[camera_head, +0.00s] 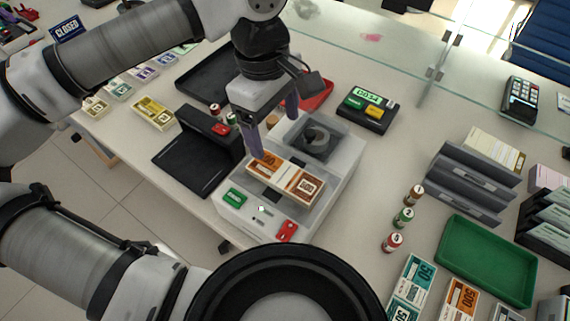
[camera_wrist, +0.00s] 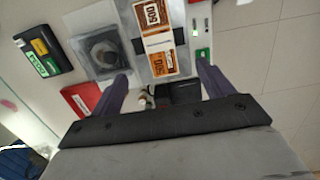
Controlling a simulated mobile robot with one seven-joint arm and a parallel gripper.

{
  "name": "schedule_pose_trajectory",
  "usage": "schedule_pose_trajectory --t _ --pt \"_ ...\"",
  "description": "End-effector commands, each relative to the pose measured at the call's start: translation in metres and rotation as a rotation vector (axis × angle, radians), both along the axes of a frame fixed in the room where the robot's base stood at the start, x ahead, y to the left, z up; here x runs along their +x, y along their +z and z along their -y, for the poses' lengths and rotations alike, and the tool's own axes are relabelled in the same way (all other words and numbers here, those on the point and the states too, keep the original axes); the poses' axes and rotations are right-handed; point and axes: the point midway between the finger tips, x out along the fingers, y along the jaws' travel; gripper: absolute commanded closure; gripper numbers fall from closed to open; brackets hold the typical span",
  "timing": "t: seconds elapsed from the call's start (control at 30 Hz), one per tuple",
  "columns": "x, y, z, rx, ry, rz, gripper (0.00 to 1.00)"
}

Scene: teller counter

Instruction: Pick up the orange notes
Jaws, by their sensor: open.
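The wrist view shows both fingers (camera_wrist: 163,76) apart. I cannot tell whether that finger touches the notes.
A second orange bundle (camera_head: 461,299) lies at the front right beside teal notes (camera_head: 416,272). A green tray (camera_head: 486,262) and coin rolls (camera_head: 403,217) are right. A glass screen (camera_head: 400,65) crosses the back.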

Motion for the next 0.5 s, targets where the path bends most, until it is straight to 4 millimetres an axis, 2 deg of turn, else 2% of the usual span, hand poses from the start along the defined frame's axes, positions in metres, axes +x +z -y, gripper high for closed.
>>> schedule_pose_trajectory --t 0.2,0.3,0.5 --pt "-0.004 -0.042 0.005 -0.005 -0.002 -0.003 0.20" --pt "-0.005 -0.057 0.007 -0.005 -0.001 -0.001 0.20" --pt "-0.006 -0.071 0.009 -0.007 -0.001 0.001 0.20"
